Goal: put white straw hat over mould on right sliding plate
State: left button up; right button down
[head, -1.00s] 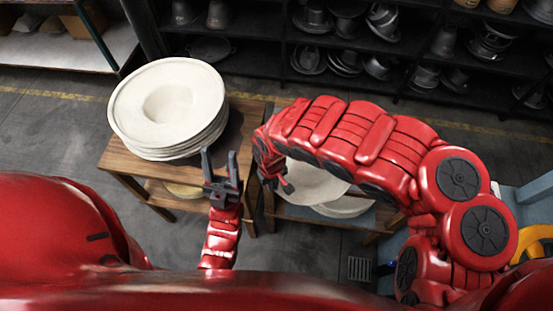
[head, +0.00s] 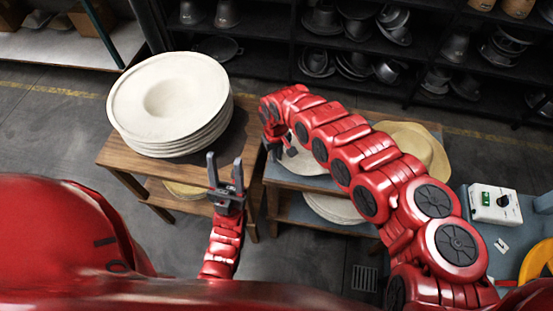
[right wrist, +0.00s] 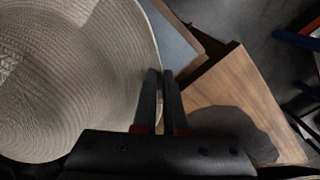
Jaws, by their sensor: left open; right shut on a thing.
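A white straw hat (head: 298,160) shows partly under my right arm, above the right-hand table. It fills the left of the right wrist view (right wrist: 75,75), with its woven brim reaching the fingers. My right gripper (head: 274,150) is shut on its brim edge; the fingers are close together in the wrist view (right wrist: 164,78). My left gripper (head: 226,170) is open and empty, in front of the left-hand table. The mould and the right sliding plate are not in view.
A stack of white hats (head: 170,98) stands on the left wooden table (head: 120,155). Tan hats (head: 425,150) lie on the right-hand table, white ones (head: 333,207) on its lower shelf. A control box (head: 494,205) is at the right. Dark shelves (head: 270,60) stand behind.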

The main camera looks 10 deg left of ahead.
jog(key=shift+s+f, duration=0.2)
jog(key=shift+f, duration=0.45)
jog(key=shift+w+f, duration=0.2)
jog(key=shift+f, duration=0.65)
jog(key=shift+f, duration=0.15)
jog(key=c, duration=1)
grip_release()
